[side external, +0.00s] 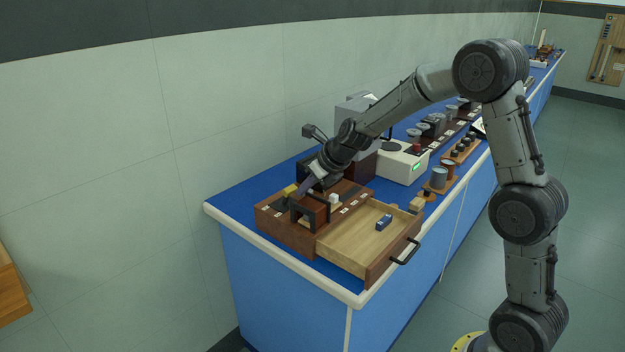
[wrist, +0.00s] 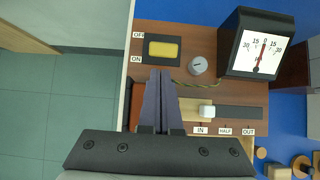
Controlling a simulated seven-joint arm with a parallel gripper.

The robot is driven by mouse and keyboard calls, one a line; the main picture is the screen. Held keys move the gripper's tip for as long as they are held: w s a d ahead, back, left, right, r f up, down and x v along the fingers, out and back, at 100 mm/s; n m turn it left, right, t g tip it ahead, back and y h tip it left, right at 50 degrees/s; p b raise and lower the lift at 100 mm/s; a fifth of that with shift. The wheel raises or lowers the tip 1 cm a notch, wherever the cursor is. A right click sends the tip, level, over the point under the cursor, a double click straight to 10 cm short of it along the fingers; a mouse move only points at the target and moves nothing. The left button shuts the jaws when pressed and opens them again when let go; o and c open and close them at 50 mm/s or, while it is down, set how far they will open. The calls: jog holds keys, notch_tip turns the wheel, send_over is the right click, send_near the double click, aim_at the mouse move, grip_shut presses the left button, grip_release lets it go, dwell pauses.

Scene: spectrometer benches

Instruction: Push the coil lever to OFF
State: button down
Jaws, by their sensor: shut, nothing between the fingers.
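The yellow lever (wrist: 164,50) sits in a dark frame on the wooden panel (wrist: 205,35). An OFF label (wrist: 138,35) is at the frame's upper left and an ON label (wrist: 136,59) at its lower left. I cannot tell which way the lever leans. In the side view the yellow lever (side external: 290,190) shows at the left of the wooden box. My gripper (wrist: 160,73) is shut and empty, its tips just below the dark frame in the wrist view; contact cannot be told. In the side view my gripper (side external: 303,192) reaches down close beside the lever.
A white slider (wrist: 207,111) stands near IN, right of my fingers. A gauge (wrist: 263,50) has its needle near 0. An open drawer (side external: 345,252) holds a blue block (side external: 383,222) and juts out toward the front. A white instrument (side external: 402,165) stands behind.

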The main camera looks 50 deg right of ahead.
aim_at(289, 188)
jog(key=shift+x, duration=1.25)
jog(key=shift+w+r, duration=0.9)
jog(key=shift+w, duration=0.2)
jog(key=shift+w+r, duration=0.2)
jog(key=shift+w, duration=0.55)
jog(key=shift+w+r, duration=0.2)
jog(key=shift+w, duration=0.6)
jog(key=shift+s, duration=0.1)
jog(key=shift+r, duration=0.8)
notch_tip(289, 188, up, 10)
jog(key=w, duration=0.1)
jog(key=shift+w, duration=0.35)
